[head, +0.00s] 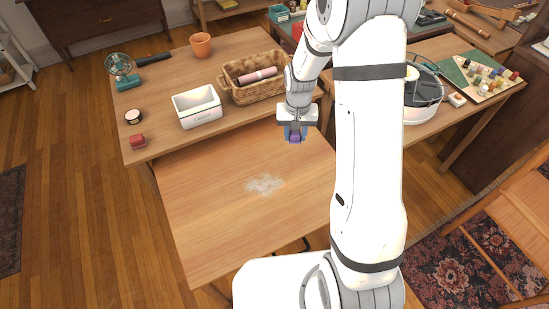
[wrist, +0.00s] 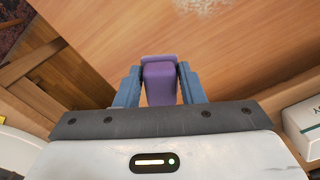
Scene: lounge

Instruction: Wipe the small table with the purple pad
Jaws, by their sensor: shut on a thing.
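The small table (head: 215,225) has a bare wooden top in front of the longer table. A pale, powdery patch (head: 265,185) lies near its middle; part of it also shows at the top edge of the wrist view (wrist: 205,4). My gripper (head: 295,136) is near the far right part of the small table. It is shut on the purple pad (wrist: 160,82), which sits between the two blue fingers. The pad appears apart from the patch. I cannot tell whether it touches the tabletop.
A wooden chair (head: 510,215) stands at right. The small table's left side is clear.

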